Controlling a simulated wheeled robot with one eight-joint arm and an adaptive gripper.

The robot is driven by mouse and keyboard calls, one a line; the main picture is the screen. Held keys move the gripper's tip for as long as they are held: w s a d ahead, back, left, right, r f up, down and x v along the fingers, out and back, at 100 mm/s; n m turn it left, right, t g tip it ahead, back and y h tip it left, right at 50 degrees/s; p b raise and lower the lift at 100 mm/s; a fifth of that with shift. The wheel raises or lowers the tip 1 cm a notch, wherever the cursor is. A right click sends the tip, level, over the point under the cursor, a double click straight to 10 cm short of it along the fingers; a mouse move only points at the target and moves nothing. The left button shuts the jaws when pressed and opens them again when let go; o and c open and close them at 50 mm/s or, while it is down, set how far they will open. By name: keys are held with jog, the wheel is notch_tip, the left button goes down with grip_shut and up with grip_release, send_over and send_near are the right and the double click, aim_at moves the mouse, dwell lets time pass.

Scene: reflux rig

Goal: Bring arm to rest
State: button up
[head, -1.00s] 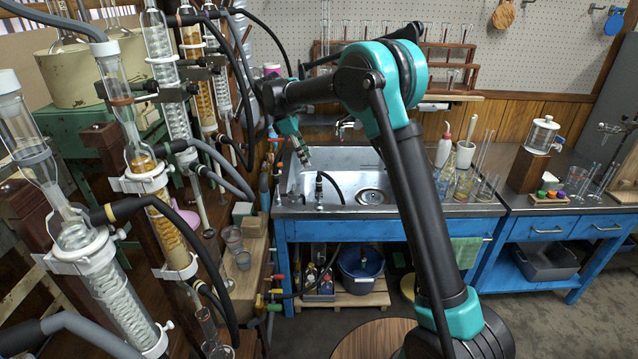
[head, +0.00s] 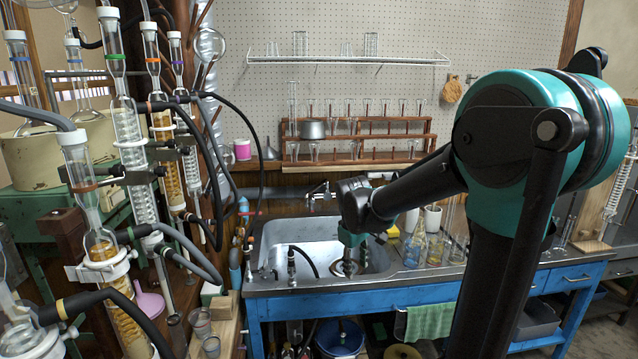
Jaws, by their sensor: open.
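My arm reaches in from the right foreground and bends at a large teal joint. My gripper (head: 348,266) hangs from its far end, small in the picture, over the sink basin (head: 290,232). Its fingers point down and are open, and I see nothing held between them. The fingertips show against the basin and drain, and their height above the basin is hard to tell.
Glass condensers (head: 128,135) with black hoses stand close on the left. A blue bench (head: 400,305) carries the sink, with bottles and flasks (head: 415,245) right of it. A wooden test-tube rack (head: 355,140) and a wire shelf (head: 350,60) are behind.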

jog(key=s+d+f+m+t, duration=0.1)
jog(key=s+d+f+m, duration=0.3)
jog(key=s, duration=0.5)
jog(key=s+d+f+m+t+y, duration=0.1)
jog(key=s+d+f+m, duration=0.3)
jog(key=s, duration=0.4)
jog(key=shift+s+d+f, duration=0.25)
jog(key=shift+s+f, duration=0.15)
jog(key=shift+f, duration=0.1)
jog(key=shift+o, duration=0.2)
